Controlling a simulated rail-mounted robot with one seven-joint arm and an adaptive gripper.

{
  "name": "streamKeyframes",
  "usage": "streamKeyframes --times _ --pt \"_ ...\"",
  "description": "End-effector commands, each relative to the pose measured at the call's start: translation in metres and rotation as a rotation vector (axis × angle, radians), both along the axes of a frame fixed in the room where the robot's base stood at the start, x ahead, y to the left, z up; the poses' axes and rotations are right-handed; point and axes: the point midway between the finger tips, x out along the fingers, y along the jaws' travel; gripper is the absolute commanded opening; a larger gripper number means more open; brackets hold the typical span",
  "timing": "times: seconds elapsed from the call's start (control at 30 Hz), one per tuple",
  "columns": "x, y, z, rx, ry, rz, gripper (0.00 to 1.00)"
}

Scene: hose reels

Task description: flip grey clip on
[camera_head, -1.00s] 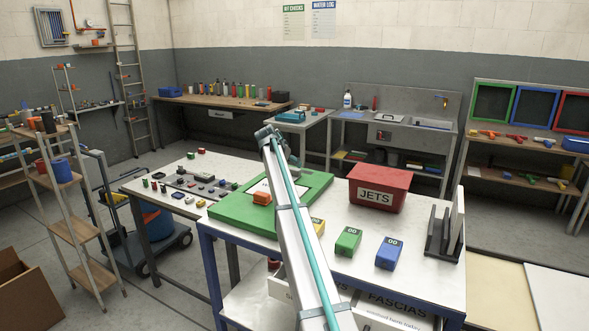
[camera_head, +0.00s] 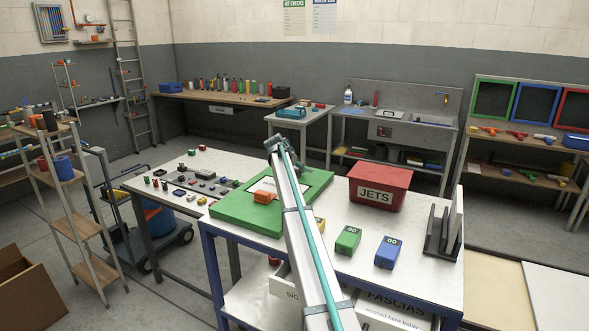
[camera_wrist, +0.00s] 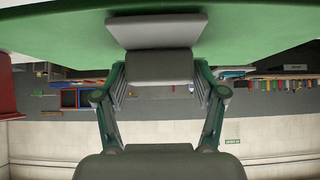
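The green board (camera_head: 235,217) lies on the white table. A grey clip (camera_wrist: 156,30) lies against its green surface in the wrist view, with a second grey block (camera_wrist: 160,66) in front of it. I cannot tell whether this block is part of the clip. In the head view my gripper (camera_head: 279,143) is at the upper end of my arm, beyond the board in the picture. The clip is not clear there. In the wrist view my green finger linkages stand apart on either side of the nearer block. Whether the fingers press on it is unclear.
An orange block (camera_head: 265,197) is on the board. A red JETS bin (camera_head: 379,187), a green box (camera_head: 348,240), a blue box (camera_head: 388,252) and a grey upright rack (camera_head: 437,232) stand on the table's right side. Small parts cover the adjoining table (camera_head: 170,178).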

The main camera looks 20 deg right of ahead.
Motion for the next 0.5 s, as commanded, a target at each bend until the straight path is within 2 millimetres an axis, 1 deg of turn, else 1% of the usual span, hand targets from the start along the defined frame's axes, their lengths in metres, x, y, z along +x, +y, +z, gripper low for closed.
streamKeyframes --times 0.03,0.37,0.5 --pt "0.0000 0.0001 0.0001 0.000 0.000 0.000 0.56" --pt "-0.0001 0.0001 0.0001 0.000 0.000 0.000 0.01" --pt "-0.0044 0.0047 -0.0013 0.000 0.000 0.000 0.00"
